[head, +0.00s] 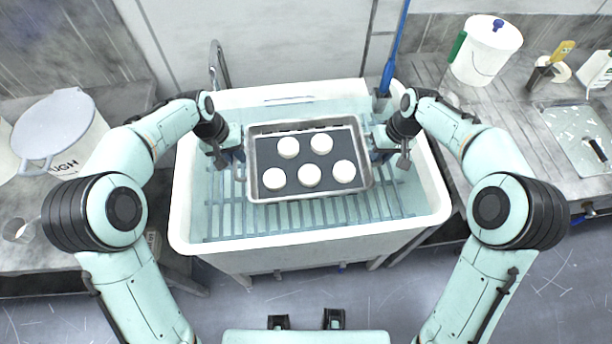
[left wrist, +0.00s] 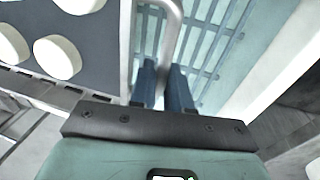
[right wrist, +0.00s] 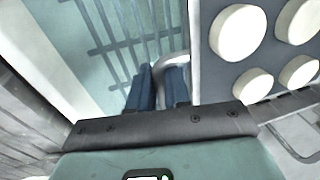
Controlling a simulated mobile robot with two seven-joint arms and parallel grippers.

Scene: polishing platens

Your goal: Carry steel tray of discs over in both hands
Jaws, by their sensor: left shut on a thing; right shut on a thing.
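The steel tray (head: 258,137) is held level over the sink in the head view, with a dark mat and several white discs (head: 309,174) on it. My left gripper (head: 238,158) is shut on the tray's left handle. In the left wrist view its blue fingers (left wrist: 164,85) close around the bent steel bar. My right gripper (head: 374,150) is shut on the tray's right handle. In the right wrist view its fingers (right wrist: 157,85) close around the handle bar. The discs lie flat on the mat.
A white sink (head: 300,243) with a blue slatted rack (head: 310,214) lies under the tray. A lidded tub (head: 60,135) stands on the left bench. A white bucket (head: 485,52), a blue-handled tool (head: 396,50) and a shallow metal tray (head: 570,150) are at the right.

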